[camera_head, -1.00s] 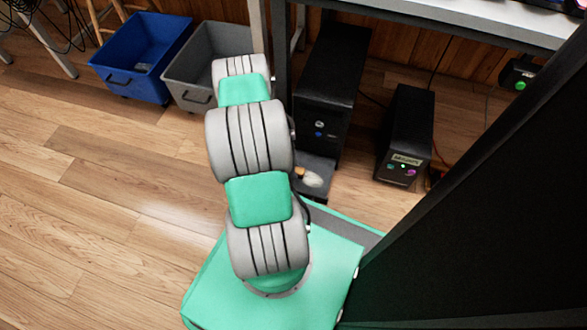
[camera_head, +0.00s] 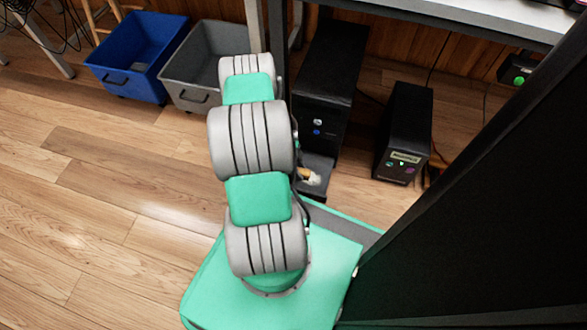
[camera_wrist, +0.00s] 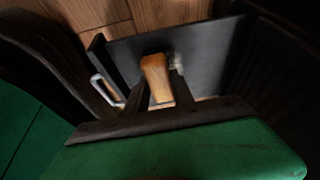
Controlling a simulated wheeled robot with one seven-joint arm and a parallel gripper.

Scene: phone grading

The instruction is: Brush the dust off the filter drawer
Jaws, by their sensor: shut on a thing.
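The filter drawer (camera_head: 321,162) is a dark open tray at the foot of the black tower case (camera_head: 333,75). It also fills the middle of the wrist view (camera_wrist: 212,48). My gripper (camera_wrist: 160,82) is shut on the brush (camera_wrist: 155,72), whose pale wooden handle lies between the dark fingers, over the drawer. The brush's handle shows as a small tan spot in the head view (camera_head: 303,173). A small whitish patch of dust (camera_wrist: 177,62) shows beside the handle. The bristles are not clearly visible, so contact with the drawer cannot be told.
A smaller black box (camera_head: 404,130) with small lights stands to the right of the tower. A grey bin (camera_head: 190,97) and a blue bin (camera_head: 125,82) stand at left. A dark panel (camera_head: 490,210) closes off the right side. The wooden floor at left is clear.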

